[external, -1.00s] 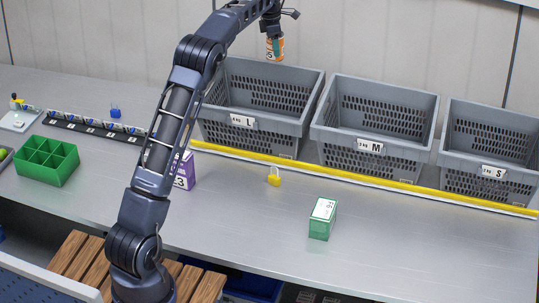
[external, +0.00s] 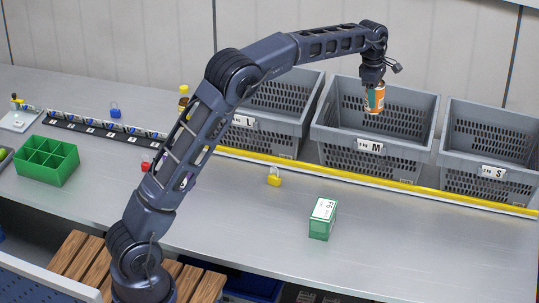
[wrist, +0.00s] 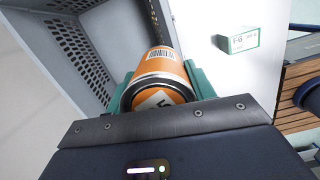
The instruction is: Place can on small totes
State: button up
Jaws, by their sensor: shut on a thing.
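My gripper (external: 373,84) is shut on an orange can (external: 374,100) with a dark and white label. In the external view the can hangs over the middle tote (external: 375,165), a grey one marked M. In the wrist view the can (wrist: 160,75) sits between the green fingers, with its end towards the camera. The small tote (external: 489,171), grey and marked S, stands at the right. The tote marked L (external: 244,122) stands at the left, partly behind my arm. The inside of each tote that I can see looks empty.
A yellow rail (external: 400,183) runs along the front of the totes. A green and white box (external: 322,218) and a yellow padlock (external: 274,178) are on the grey table. A green divided tray (external: 46,162) is at the left. The front right tabletop is clear.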

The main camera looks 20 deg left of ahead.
jog(key=s+d+m, duration=0.2)
jog(key=s+d, duration=0.7)
jog(key=s, duration=0.2)
jog(key=s+d+m, duration=0.2)
jog(key=s+d, duration=0.7)
jog(key=s, duration=0.3)
jog(key=shift+w+a+f, duration=0.1)
jog(key=shift+f, duration=7.7)
jog(key=shift+w+a+f, duration=0.1)
jog(key=shift+f, duration=7.7)
jog(key=shift+f, duration=0.15)
jog(key=o, duration=1.2)
jog(key=shift+s, duration=0.1)
jog(key=r, duration=0.4)
jog(key=a+r, duration=0.1)
jog(key=r, duration=0.7)
jog(key=shift+w+a+r, duration=0.2)
jog(key=shift+w, duration=0.2)
